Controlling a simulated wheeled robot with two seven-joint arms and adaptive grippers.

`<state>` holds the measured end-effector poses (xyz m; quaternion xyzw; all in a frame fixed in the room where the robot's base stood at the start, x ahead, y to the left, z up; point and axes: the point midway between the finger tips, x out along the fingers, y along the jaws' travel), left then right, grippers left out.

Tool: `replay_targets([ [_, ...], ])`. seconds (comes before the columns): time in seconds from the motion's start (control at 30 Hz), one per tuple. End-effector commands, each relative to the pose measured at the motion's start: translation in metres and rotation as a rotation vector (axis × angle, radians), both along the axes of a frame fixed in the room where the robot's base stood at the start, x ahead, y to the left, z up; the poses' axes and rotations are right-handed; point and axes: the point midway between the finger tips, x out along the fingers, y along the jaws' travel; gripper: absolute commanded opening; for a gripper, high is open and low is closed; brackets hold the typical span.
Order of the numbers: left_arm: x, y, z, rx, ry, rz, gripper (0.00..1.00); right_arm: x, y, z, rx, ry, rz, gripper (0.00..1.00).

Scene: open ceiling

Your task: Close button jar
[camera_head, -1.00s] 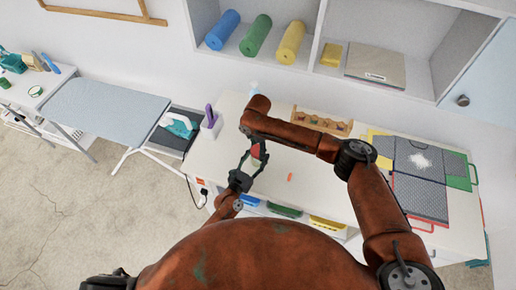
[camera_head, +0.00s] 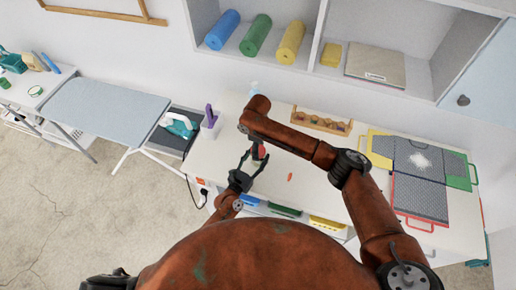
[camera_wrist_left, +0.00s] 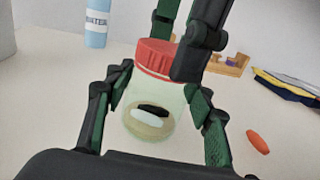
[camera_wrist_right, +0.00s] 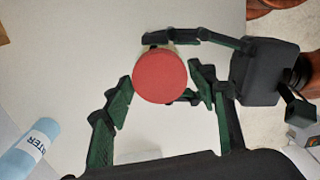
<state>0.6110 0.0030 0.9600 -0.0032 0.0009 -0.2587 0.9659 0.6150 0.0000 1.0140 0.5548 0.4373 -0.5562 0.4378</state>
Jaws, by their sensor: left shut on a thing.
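The clear jar (camera_wrist_left: 155,115) stands on the white table, with a black and a pale button visible inside. A red lid (camera_wrist_left: 156,57) sits on its mouth; whether it is tight I cannot tell. In the head view the lid (camera_head: 262,150) is partly hidden by my arm. My left gripper (camera_wrist_left: 152,92) is shut on the jar, one finger on each side. My right gripper (camera_wrist_right: 163,78) is above, its fingers spread on both sides of the lid (camera_wrist_right: 160,76), with small gaps showing in the right wrist view. A loose orange-red button (camera_wrist_left: 257,141) lies right of the jar.
A blue water bottle (camera_wrist_left: 97,22) stands behind the jar. A wooden rack (camera_head: 321,120) is at the table's back. Folded fabric (camera_head: 420,190) lies to the right, and a purple-handled tool in a holder (camera_head: 211,122) stands left. The table around the loose button is clear.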

Motion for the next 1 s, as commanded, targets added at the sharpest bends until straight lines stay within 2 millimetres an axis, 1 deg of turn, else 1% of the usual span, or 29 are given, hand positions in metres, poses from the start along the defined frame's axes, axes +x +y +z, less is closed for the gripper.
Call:
replay_targets([
  [0.03,0.0,0.0,0.0,0.0,0.001,0.0,0.0,0.0,0.0,0.0,0.0,0.0,0.001,0.58],
  [0.17,0.0,0.0,0.0,0.0,0.001,0.0,0.0,0.0,0.0,0.0,0.0,0.0,0.002,0.66],
  [0.43,0.0,0.0,0.0,0.0,0.001,0.0,0.0,0.0,0.0,0.001,0.001,-0.001,0.003,0.66],
  [0.53,0.0,0.0,0.0,0.0,0.001,0.0,0.0,0.001,0.001,0.007,0.002,-0.001,0.003,0.66],
  [0.67,0.0,0.0,0.0,0.0,0.001,0.0,0.0,0.001,0.001,0.027,0.002,-0.003,0.005,0.66],
  [0.9,0.0,0.0,0.0,0.0,0.001,0.0,0.0,0.001,0.001,0.077,0.001,-0.002,0.003,0.66],
  [1.0,0.0,0.0,0.0,0.0,0.001,0.0,0.0,0.001,0.001,0.095,0.001,-0.003,0.004,0.66],
])
